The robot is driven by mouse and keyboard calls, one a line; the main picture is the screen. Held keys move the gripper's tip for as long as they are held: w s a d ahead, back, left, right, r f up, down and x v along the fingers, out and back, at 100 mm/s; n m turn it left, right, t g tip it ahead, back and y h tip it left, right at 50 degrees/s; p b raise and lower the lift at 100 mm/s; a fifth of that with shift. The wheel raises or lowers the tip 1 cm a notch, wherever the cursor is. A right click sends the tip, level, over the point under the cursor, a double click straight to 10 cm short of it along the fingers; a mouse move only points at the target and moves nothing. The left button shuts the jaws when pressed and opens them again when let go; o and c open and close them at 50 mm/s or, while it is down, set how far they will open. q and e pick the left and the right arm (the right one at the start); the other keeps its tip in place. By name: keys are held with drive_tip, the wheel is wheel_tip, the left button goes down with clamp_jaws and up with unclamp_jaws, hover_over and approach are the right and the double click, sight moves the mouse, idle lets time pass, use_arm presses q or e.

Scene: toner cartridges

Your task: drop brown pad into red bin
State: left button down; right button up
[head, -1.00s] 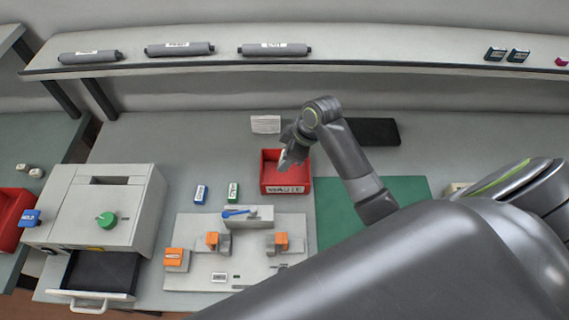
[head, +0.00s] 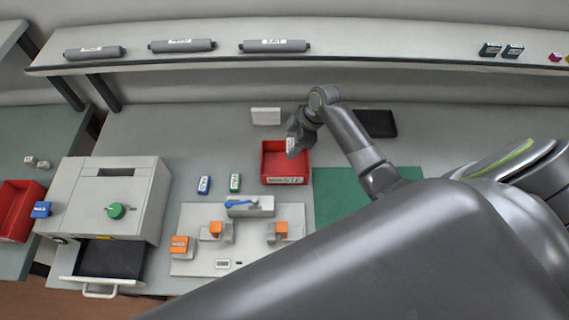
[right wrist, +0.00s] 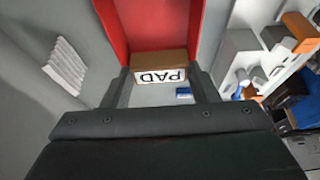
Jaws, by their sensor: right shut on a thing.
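My right gripper (head: 293,145) is over the right side of the red bin (head: 286,181) in the head view. It is shut on the brown pad, whose white label (head: 290,145) shows at the fingertips. In the right wrist view the brown pad (right wrist: 160,60), labelled PAD, sits between the two fingers of the right gripper (right wrist: 159,78). The red bin (right wrist: 150,22) shows behind the pad there. The pad is held above the bin; the exact height is hard to tell. My left gripper is not in view.
A grey fixture board (head: 195,260) with orange-topped blocks lies in front of the bin.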

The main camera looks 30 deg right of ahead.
drive_tip(key=shift+f, duration=0.25)
drive_tip(key=o, duration=1)
drive_tip(key=shift+o, duration=0.2)
drive_tip(key=b+v, duration=0.3)
drive_tip(key=v, duration=1.4)
drive_tip(key=shift+r, duration=0.25)
